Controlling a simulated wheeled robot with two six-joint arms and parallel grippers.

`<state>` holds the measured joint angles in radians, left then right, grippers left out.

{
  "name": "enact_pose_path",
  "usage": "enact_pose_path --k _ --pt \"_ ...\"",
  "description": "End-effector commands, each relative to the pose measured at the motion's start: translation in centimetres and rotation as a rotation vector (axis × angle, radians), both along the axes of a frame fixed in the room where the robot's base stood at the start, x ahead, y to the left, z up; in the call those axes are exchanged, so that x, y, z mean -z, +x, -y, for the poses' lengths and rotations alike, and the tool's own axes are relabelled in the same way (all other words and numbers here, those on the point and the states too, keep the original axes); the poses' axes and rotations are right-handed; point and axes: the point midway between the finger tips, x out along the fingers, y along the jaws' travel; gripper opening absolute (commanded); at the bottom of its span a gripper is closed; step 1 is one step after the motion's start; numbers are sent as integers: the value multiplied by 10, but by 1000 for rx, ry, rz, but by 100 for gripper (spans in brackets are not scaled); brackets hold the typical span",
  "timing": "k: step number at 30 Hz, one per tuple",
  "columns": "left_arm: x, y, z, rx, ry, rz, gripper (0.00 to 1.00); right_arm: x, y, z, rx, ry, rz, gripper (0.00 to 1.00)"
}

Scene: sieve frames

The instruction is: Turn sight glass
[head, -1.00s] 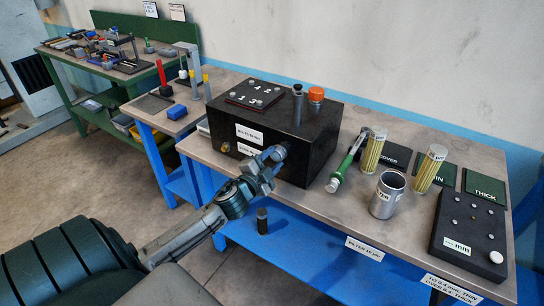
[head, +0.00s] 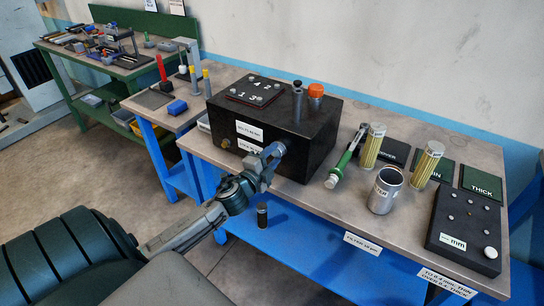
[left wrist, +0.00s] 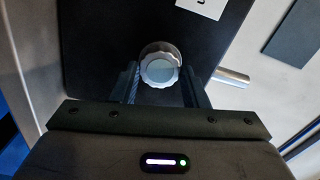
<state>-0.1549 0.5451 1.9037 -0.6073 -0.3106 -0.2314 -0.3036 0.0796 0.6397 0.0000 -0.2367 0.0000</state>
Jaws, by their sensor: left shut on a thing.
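The sight glass, a round pale cap with a scalloped rim (left wrist: 160,69), sits on the front face of the black box (head: 315,143). My left gripper (head: 274,151) reaches the lower right of that face, and its jaws hide most of the glass in the head view. In the left wrist view the two dark fingers (left wrist: 160,88) stand on either side of the cap, shut on it. My right gripper is not in view.
An orange cap (head: 316,90) and a dark post (head: 297,99) stand on the box. Right of it lie a green-handled tool (head: 343,163), a metal cup (head: 386,190), yellow-filled cylinders (head: 373,146) and a black panel (head: 465,232). A dark bottle (head: 262,215) stands on the blue lower shelf.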

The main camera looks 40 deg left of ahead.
Motion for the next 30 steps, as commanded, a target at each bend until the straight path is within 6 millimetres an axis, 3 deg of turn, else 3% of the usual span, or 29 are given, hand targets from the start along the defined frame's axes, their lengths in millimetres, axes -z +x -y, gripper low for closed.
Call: enact_pose_path --k 3,4,7,19,30 --pt "1 0 0 1 -1 -1 18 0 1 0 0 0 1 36" --pt "1 0 0 1 -1 -1 44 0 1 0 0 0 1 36" --pt "1 0 0 1 -2 -1 62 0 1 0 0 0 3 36" --pt "3 -7 1 0 0 -2 62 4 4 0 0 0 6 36" --pt "5 -68 8 3 5 -4 62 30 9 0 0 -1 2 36"
